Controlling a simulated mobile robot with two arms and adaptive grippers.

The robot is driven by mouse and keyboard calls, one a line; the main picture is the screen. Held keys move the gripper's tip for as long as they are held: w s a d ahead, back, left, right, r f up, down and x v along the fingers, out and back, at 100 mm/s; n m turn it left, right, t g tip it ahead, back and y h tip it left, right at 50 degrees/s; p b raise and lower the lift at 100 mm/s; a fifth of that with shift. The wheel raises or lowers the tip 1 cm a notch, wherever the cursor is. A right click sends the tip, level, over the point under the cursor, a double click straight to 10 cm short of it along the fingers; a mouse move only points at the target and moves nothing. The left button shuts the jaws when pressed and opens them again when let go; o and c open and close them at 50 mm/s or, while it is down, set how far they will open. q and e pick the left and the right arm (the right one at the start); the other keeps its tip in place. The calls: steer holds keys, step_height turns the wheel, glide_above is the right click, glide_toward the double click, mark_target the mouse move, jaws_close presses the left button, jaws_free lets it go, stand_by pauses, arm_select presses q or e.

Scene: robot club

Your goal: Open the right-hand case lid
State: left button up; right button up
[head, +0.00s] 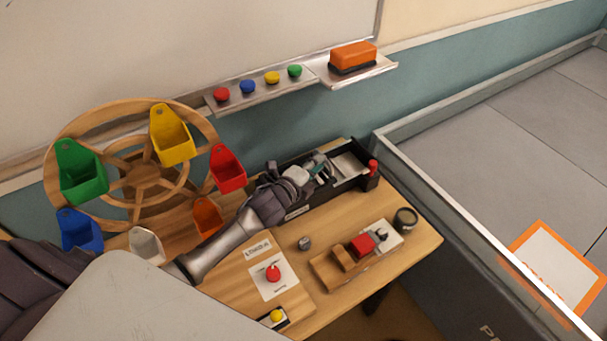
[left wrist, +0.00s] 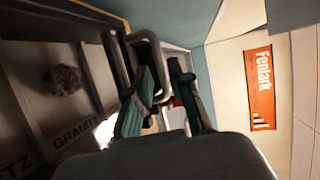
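A long black case (head: 296,213) stands at the back right of the wooden table. Its right end shows a pale grey compartment (head: 352,164), with a red piece (head: 373,168) at the corner. My left gripper (head: 323,168) is over the middle of the case and hides part of it. Pale compartments labelled granite and quartz, one with a dark rock (left wrist: 64,79), lie to the left there. I cannot make out the lid's edge or whether the fingers touch it. My right gripper is not in view.
A wooden wheel (head: 135,176) with coloured bins stands left. A red button plate (head: 272,280), a small grey piece (head: 304,243), a wooden block holder (head: 335,272) and a dark round cup (head: 405,219) lie in front. A wall ledge (head: 260,97) runs behind.

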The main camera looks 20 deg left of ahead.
arm_select(q)
steer(key=v, duration=0.8)
steer(key=shift+s, duration=0.2)
